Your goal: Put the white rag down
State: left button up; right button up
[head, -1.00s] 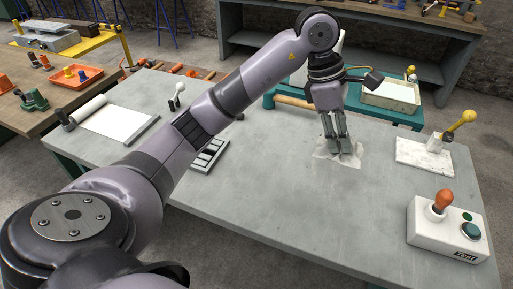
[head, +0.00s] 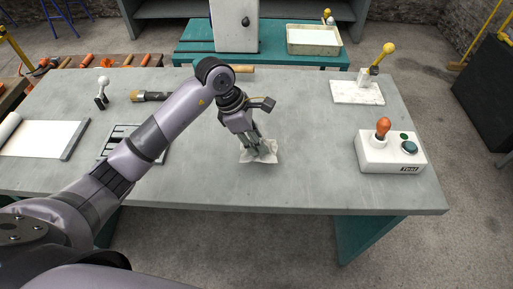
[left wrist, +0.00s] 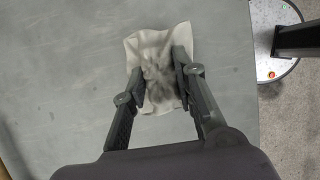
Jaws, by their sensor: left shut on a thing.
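The white rag (head: 262,154) is a crumpled, greyish cloth at the middle of the grey table (head: 290,190) in the head view. My left gripper (head: 256,149) points down at it and is shut on it. In the left wrist view the rag (left wrist: 150,50) is bunched between the two fingers of my left gripper (left wrist: 161,83), with dark smudges at its middle. It looks spread at the table's surface; whether all of it touches is hard to tell. My right gripper is not in view.
A white box with an orange-knobbed lever (head: 390,150) stands at the right. A white plate with a yellow-knobbed lever (head: 358,92) is behind it. A slotted tray (head: 117,138), a brush (head: 150,96) and a paper roll board (head: 45,138) lie at the left. The table's front middle is clear.

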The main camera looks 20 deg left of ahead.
pick_arm(q)
jog(key=shift+f, duration=0.55)
notch_tip(320, 180, down, 4)
jog(key=shift+r+p, duration=0.1)
jog(key=shift+p, duration=0.4)
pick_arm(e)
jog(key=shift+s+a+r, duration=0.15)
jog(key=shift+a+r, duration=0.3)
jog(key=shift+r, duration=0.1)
pick_arm(q)
jog(key=shift+f+b, duration=0.3)
jog(key=o, duration=1)
jog(key=shift+r, duration=0.1)
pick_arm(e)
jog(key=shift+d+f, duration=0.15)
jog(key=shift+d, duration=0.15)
